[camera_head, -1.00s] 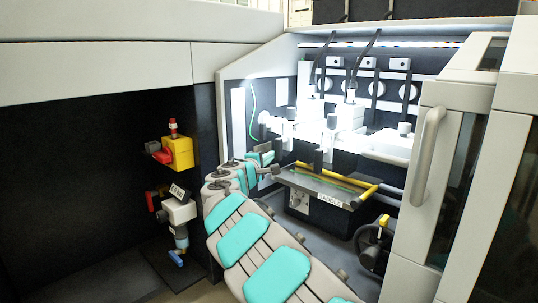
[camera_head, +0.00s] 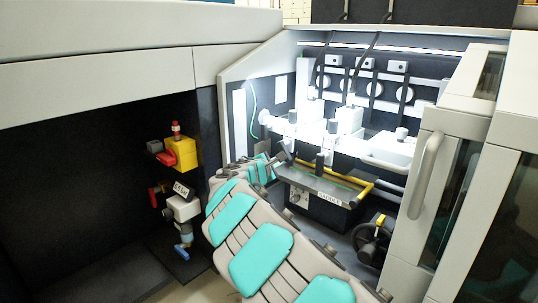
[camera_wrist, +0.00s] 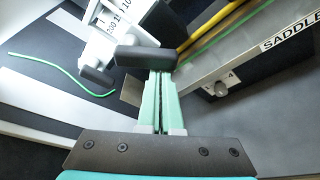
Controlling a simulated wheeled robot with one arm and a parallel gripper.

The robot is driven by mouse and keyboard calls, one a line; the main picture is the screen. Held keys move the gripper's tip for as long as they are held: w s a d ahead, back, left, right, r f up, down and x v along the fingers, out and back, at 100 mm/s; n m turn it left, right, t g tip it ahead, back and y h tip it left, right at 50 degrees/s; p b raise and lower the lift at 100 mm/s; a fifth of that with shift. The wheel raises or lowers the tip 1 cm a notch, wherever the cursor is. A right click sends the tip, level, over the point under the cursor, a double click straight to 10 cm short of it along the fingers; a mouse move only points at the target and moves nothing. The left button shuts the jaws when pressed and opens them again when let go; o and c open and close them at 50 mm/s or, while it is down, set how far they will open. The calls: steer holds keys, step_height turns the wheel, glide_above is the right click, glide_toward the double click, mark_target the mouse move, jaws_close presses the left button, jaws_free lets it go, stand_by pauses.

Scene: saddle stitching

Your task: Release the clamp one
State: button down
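My gripper (camera_wrist: 160,75) has two long teal fingers pressed close together, with only a thin dark line between them. I see nothing held between them. A dark lever handle (camera_wrist: 146,59) lies across their tips; whether they touch it I cannot tell. The handle belongs beside a white block with a printed scale (camera_wrist: 107,22), and a second dark handle (camera_wrist: 97,79) is to its left. I cannot tell which is clamp one. In the head view, my gripper (camera_head: 263,168) is at the left end of the saddle, and a dark handle (camera_head: 286,152) rises just right of it.
The saddle (camera_wrist: 295,35) with yellow rails (camera_wrist: 215,30) runs to the right. A green thread (camera_wrist: 62,70) lies to the left. A handwheel (camera_head: 372,240) and cabinet door (camera_head: 435,170) stand right. A yellow switch box (camera_head: 182,152) and valve (camera_head: 182,208) are left.

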steer(key=shift+s+d+r, duration=0.4)
steer(key=shift+s+d, duration=0.05)
steer(key=shift+d, duration=0.15)
steer(key=shift+r, duration=0.15)
step_height(320, 180, down, 4)
steer(key=a+b, duration=0.2)
steer(key=b, duration=0.1)
steer(key=r+v, duration=0.1)
steer(key=v, duration=0.7)
steer(key=shift+a+r, duration=0.25)
steer(key=shift+a, duration=0.25)
